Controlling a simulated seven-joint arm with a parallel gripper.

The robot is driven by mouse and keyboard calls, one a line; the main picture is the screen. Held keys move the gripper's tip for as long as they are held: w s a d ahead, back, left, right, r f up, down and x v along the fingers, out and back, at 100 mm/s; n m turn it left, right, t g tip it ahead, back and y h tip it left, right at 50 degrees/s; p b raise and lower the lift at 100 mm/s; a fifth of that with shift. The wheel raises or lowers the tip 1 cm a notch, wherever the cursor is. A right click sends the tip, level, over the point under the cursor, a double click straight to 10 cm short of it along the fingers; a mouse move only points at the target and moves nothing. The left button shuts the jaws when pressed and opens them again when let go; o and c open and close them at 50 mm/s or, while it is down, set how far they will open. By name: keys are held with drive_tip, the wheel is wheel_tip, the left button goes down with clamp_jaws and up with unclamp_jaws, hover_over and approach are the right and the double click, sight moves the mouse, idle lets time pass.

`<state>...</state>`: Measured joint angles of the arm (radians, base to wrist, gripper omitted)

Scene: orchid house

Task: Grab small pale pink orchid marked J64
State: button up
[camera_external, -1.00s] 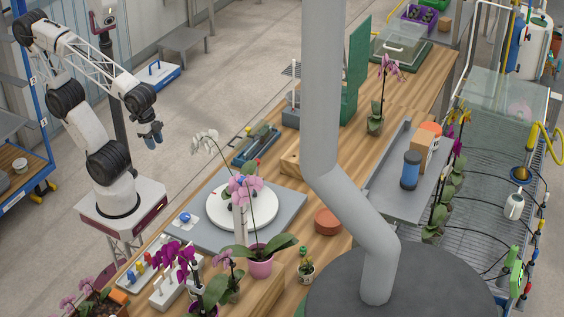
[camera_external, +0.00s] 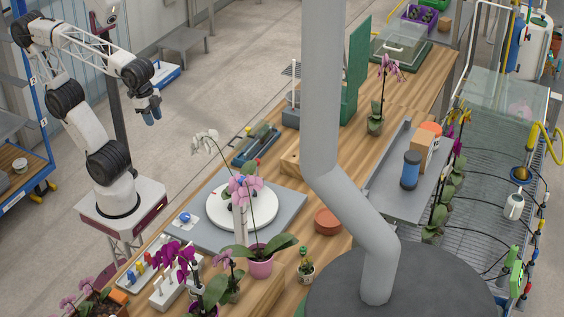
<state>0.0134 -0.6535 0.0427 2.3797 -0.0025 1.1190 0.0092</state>
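No tag reading J64 is legible, so I cannot tell which orchid bears it. A pale pink orchid bloom (camera_external: 245,188) shows over the white round turntable (camera_external: 268,214); where its plant is rooted is partly hidden. Another pink orchid (camera_external: 389,67) stands upright in a small pot at the far part of the bench. A small pinkish orchid (camera_external: 227,258) stands among the front plants. My gripper (camera_external: 151,116) hangs in the air left of the bench, well away from all the orchids, with no object visible in it. Its finger gap is too small to judge.
A grey pipe (camera_external: 322,100) blocks part of the wooden bench (camera_external: 420,98). A grey shelf (camera_external: 390,190) carries a blue cylinder (camera_external: 410,170).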

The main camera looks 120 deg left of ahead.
drive_tip(key=w+d+r+m+t, duration=0.1)
drive_tip(key=w+d+t, duration=0.2)
drive_tip(key=w, duration=0.9)
drive_tip(key=w+d+r+t, duration=0.1)
drive_tip(key=w+d+t, duration=0.2)
drive_tip(key=w, duration=0.9)
drive_tip(key=w+d+m+t+h, duration=0.1)
drive_tip(key=w+d+t+h, duration=0.1)
drive_tip(key=w+d, duration=0.55)
drive_tip(key=w+d+m+t+h, duration=0.2)
drive_tip(key=w+d, duration=0.3)
drive_tip(key=w, duration=0.5)
drive_tip(key=w+d+f+m+t+h, duration=0.1)
drive_tip(key=w+d+h, duration=0.25)
drive_tip(key=d, duration=0.35)
drive_tip(key=w+d+f+m+t+h, duration=0.1)
drive_tip(key=w+d+m+h, duration=0.2)
drive_tip(key=d, duration=0.4)
drive_tip(key=n, duration=0.1)
approach(233, 277)
drive_tip(key=shift+w+d+f+y, duration=0.3)
drive_tip(key=shift+w+d, duration=0.1)
drive_tip(key=shift+w, duration=0.35)
drive_tip(key=shift+x, duration=1.35)
drive_tip(key=shift+d, duration=0.1)
